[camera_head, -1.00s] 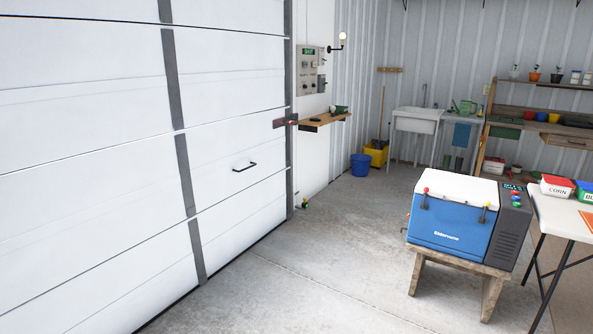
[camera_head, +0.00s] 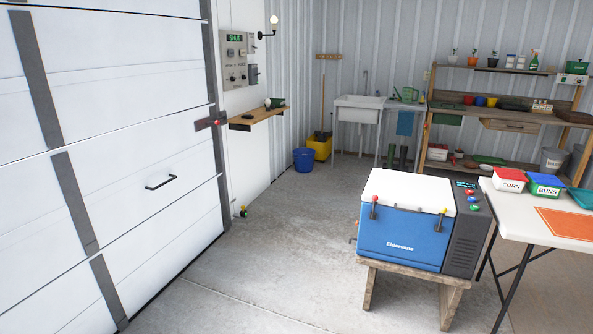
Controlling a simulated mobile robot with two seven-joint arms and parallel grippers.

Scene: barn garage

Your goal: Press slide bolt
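The slide bolt (camera_head: 210,121) is a dark bar with a small red knob at the right edge of the white garage door (camera_head: 120,130). It sits at about mid-height, beside the door frame. It is small in the head view, and I cannot tell how far its bar reaches into the frame. Neither of my grippers shows in the view.
A wooden shelf (camera_head: 258,116) and a control panel (camera_head: 236,62) are on the wall right of the bolt. A blue cooler (camera_head: 403,238) on a wooden stand and a white folding table (camera_head: 555,222) are at the right. The concrete floor before the door is clear.

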